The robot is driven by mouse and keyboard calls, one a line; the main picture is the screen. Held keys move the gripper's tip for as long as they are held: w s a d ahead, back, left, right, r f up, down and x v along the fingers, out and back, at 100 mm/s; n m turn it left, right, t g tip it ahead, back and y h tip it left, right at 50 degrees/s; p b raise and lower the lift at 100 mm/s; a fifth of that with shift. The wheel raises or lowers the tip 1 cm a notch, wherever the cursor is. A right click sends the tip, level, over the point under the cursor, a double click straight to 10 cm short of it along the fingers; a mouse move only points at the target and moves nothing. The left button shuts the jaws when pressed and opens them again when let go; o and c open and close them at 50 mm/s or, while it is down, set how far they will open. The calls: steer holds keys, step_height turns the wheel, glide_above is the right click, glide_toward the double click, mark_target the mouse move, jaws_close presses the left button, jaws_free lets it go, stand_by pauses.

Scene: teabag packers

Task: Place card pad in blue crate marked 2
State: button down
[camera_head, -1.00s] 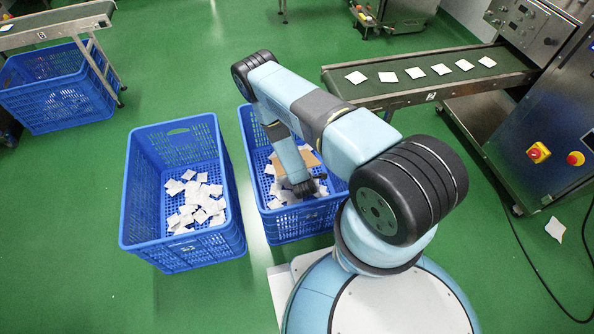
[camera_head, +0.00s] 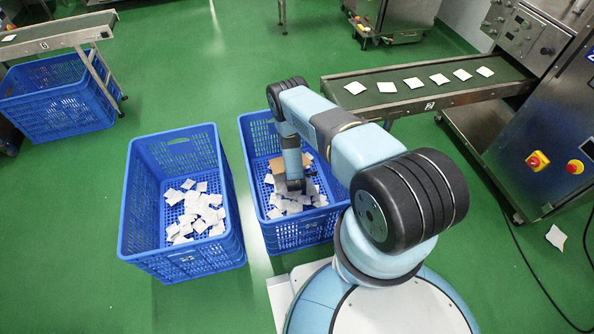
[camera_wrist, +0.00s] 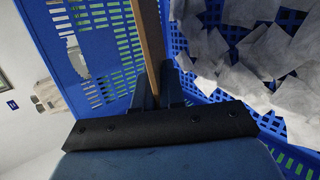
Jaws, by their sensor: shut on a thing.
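The card pad is a brown cardboard sheet (camera_head: 277,165), partly hidden behind my arm in the head view. It is inside or just above the right-hand blue crate (camera_head: 252,133), among white teabags. My gripper (camera_head: 292,186) is low in that crate. In the wrist view my gripper (camera_wrist: 160,92) is shut on the card pad (camera_wrist: 151,40), which shows edge-on between the fingers. Teabags (camera_wrist: 245,50) lie to the right of it and a blue crate wall (camera_wrist: 90,40) is at the left. The crate's mark is too small to read.
A second blue crate (camera_head: 135,190) with teabags stands close on the left. A conveyor (camera_head: 405,100) carrying several teabags is behind at the right, near a steel machine (camera_head: 535,120). Another crate (camera_head: 60,105) sits under a conveyor at far left. One teabag (camera_head: 555,236) lies on the floor.

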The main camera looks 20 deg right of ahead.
steer(key=shift+f, duration=1.4)
steer(key=c, duration=1.2)
jaws_free()
steer(key=shift+s, duration=0.1)
steer(key=v, duration=1.2)
